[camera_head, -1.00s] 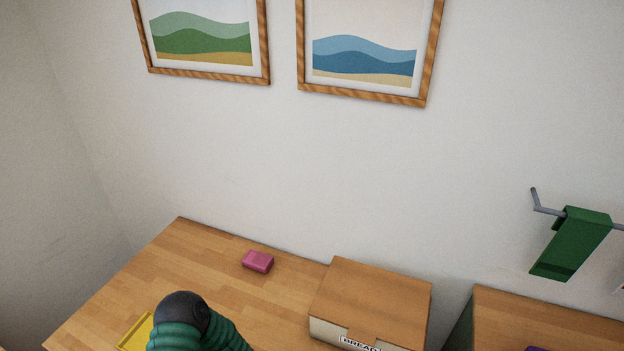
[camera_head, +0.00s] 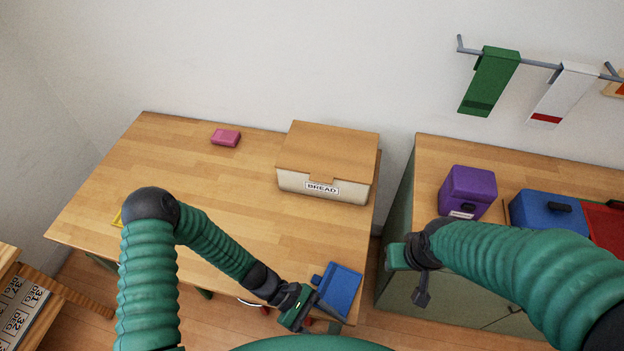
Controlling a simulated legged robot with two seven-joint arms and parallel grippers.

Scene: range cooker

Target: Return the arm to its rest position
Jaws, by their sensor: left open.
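My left arm comes in from the left, bends at a dark elbow and reaches down to the right. My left gripper (camera_head: 322,311) is open at the front right corner of the wooden table (camera_head: 225,190). It is beside a blue flat-looking object (camera_head: 341,288) and overlaps its lower left edge in the picture; I cannot tell whether they touch. My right arm comes in from the right edge. My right gripper (camera_head: 408,270) is in front of the green cabinet, and its jaw opening is not clear. No object shows in it.
A bread box (camera_head: 325,185) and a pink block (camera_head: 226,138) stand on the table. A purple canister (camera_head: 467,193) and a blue box (camera_head: 548,213) stand on the right counter (camera_head: 440,155). A gap separates table and counter. The table's middle is mostly clear.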

